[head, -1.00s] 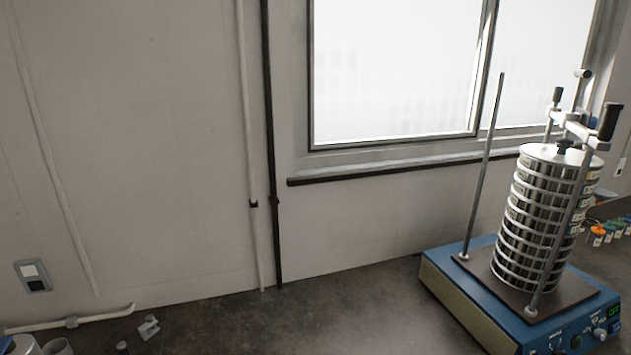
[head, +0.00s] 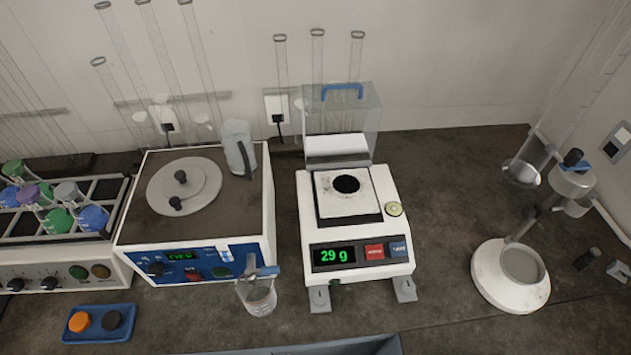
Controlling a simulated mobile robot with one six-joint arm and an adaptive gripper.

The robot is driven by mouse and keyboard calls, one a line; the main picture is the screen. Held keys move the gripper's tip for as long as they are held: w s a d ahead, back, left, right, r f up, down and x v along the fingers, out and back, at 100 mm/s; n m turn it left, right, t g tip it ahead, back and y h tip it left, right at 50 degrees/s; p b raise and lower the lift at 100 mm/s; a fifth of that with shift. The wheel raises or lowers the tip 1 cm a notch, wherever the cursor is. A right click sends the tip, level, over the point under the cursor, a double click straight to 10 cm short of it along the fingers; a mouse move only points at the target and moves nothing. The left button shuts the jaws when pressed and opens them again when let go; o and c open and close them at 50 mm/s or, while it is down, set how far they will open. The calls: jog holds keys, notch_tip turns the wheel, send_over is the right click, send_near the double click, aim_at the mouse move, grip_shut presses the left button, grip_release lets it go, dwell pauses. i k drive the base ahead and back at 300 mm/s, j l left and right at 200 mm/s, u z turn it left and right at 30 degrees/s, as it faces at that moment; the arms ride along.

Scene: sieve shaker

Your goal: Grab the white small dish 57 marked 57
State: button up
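No dish with a readable 57 shows in the head view. A white balance (head: 357,215) stands in the middle of the bench, its green display reading 29 g. On its square white pan (head: 334,204) is a round black patch; I cannot tell whether it is material or an opening. My gripper is not in view.
A hotplate-like unit (head: 205,245) and a rack of colour-capped bottles (head: 52,212) stand left. A glass beaker (head: 260,297) and a blue tray (head: 99,324) are in front. A white round-based stand (head: 509,276) is right. Bare bench lies between balance and stand.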

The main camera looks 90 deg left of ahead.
aim_at(346, 184)
jog(key=u, duration=2.8)
jog(key=i+j, duration=0.45)
jog(key=j, duration=0.15)
